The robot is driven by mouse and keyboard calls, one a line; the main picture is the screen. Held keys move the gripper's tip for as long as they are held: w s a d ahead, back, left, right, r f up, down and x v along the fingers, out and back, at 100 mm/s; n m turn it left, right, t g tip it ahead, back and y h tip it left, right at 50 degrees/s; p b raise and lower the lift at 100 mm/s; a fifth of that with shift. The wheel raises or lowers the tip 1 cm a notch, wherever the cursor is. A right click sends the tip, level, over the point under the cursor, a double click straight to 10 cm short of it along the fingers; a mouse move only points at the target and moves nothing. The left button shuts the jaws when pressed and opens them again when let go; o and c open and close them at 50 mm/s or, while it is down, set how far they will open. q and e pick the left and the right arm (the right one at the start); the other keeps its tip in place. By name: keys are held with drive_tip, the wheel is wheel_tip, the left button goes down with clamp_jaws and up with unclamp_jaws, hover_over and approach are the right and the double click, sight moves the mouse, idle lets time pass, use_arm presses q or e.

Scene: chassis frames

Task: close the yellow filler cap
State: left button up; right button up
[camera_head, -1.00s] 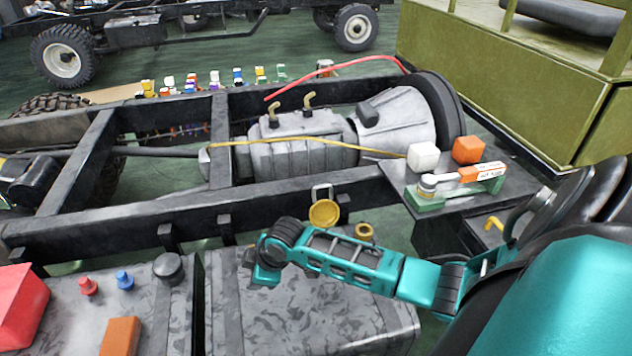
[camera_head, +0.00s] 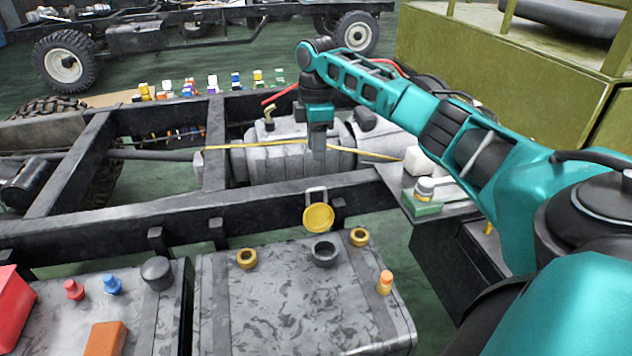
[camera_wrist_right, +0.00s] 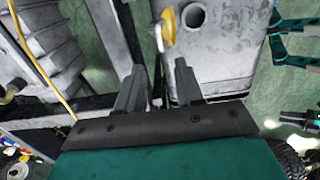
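The yellow filler cap (camera_head: 319,217) stands open, upright on its pale loop-shaped hinge, behind the dark round filler neck (camera_head: 323,252) on the grey tank (camera_head: 270,300). The neck's hole is uncovered. In the right wrist view the cap (camera_wrist_right: 168,26) shows beyond my fingers, beside the neck (camera_wrist_right: 194,17). My right gripper (camera_head: 317,158) hangs pointing down in front of the grey gearbox, above and behind the cap and clear of it. In the right wrist view its two fingers (camera_wrist_right: 158,68) are apart with nothing between them. I cannot identify my left gripper.
The black chassis rail (camera_head: 260,200) runs behind the tank. Two brass rings (camera_head: 246,258) and an orange-capped bottle (camera_head: 384,283) sit on the tank. A yellow cable (camera_head: 232,145) crosses the gearbox.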

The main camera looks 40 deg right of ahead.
wheel_tip(320, 180, down, 10)
drive_tip(key=shift+f+b, duration=0.1)
drive_tip(key=shift+b, duration=0.7)
clamp_jaws()
idle(0.9)
